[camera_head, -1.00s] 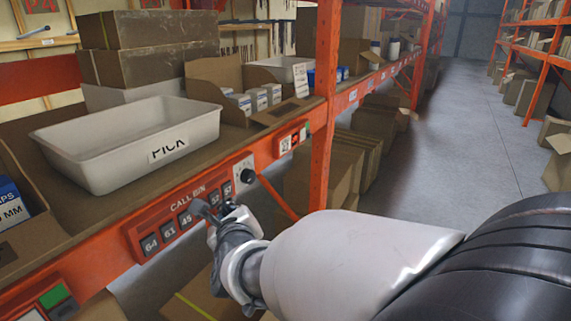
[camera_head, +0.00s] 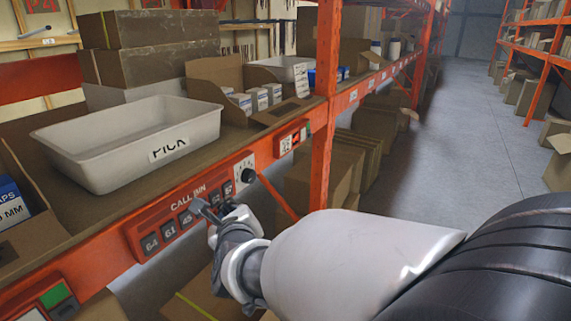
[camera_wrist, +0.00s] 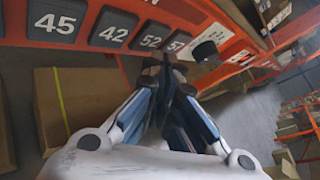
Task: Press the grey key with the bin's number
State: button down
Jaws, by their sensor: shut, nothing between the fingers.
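An orange panel marked CALL BIN (camera_head: 133,236) on the shelf's front edge carries a row of grey keys. In the head view I read key 64 (camera_head: 151,244), key 61 (camera_head: 168,231) and key 45 (camera_head: 186,218). The wrist view shows key 45 (camera_wrist: 55,21), key 42 (camera_wrist: 113,29), key 52 (camera_wrist: 150,39) and key 57 (camera_wrist: 176,44). In the wrist view the tips (camera_wrist: 165,66) appear below keys 52 and 57; contact cannot be told.
A white bin (camera_head: 75,155) labelled PICK stands on the shelf above the panel; I see no number on it. A black knob (camera_head: 248,175) is right of the keys. An orange upright (camera_head: 322,150) stands farther right. Cardboard boxes (camera_wrist: 85,105) are below.

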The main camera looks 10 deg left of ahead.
jog(key=shift+a, duration=0.15)
jog(key=shift+w+a, duration=0.15)
jog(key=shift+a, duration=0.1)
jog(key=shift+w+a+b, duration=0.2)
jog(key=shift+a+b, duration=0.15)
jog(key=shift+a, duration=0.05)
dwell(0.6)
jog(key=shift+d, duration=0.15)
jog(key=shift+s+d+b, duration=0.35)
jog(key=shift+d+b, duration=0.3)
jog(key=shift+b, duration=0.15)
jog(key=shift+s+d+b, duration=0.3)
jog(key=shift+d+b, duration=0.35)
jog(key=shift+d, duration=0.1)
jog(key=shift+s+d+b, duration=0.35)
jog(key=shift+d+b, duration=0.25)
jog(key=shift+d, duration=0.2)
jog(key=shift+s+d+b, duration=0.3)
jog(key=shift+d+b, duration=0.35)
jog(key=shift+d, duration=0.1)
